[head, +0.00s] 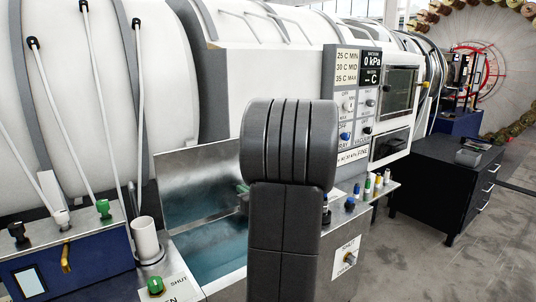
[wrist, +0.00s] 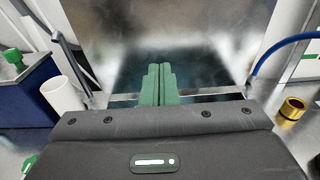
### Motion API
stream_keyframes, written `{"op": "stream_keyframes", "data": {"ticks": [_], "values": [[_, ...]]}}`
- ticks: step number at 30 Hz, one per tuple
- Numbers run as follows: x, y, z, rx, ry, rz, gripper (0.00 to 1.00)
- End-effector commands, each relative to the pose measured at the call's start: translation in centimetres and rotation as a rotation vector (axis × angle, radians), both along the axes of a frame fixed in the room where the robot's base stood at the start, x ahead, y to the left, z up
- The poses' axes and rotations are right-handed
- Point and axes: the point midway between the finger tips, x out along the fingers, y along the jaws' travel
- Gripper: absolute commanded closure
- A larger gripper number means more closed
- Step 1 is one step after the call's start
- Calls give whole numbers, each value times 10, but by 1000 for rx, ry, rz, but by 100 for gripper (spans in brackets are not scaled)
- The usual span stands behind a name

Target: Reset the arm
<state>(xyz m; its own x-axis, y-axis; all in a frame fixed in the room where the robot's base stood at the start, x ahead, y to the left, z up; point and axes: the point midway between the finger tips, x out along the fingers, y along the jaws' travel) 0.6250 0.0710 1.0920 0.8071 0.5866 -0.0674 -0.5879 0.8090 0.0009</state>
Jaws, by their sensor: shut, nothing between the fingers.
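My gripper (wrist: 158,85) shows in the wrist view as two green fingers side by side, touching, with nothing between them. It is over a metal basin with teal liquid (wrist: 205,78). In the head view my dark grey arm stands in the middle and hides most of the gripper. Only a small bit of green shows at the arm's left edge, in front of the basin (head: 205,240).
A white cylinder (head: 146,238) stands left of the basin, near a green knob (head: 155,286). A control panel (head: 358,105) is to the right. A black drawer cabinet (head: 440,180) and the spool carousel (head: 500,75) stand farther right, with open floor in front.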

Motion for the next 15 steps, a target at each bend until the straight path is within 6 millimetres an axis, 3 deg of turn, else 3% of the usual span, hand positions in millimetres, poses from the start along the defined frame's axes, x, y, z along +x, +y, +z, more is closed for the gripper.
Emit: {"op": "stream_keyframes", "data": {"ticks": [1, 15], "values": [[-3, -3, -10, 8, -11, -2, 100], [-21, -16, -41, 78, -108, -1, 100]]}}
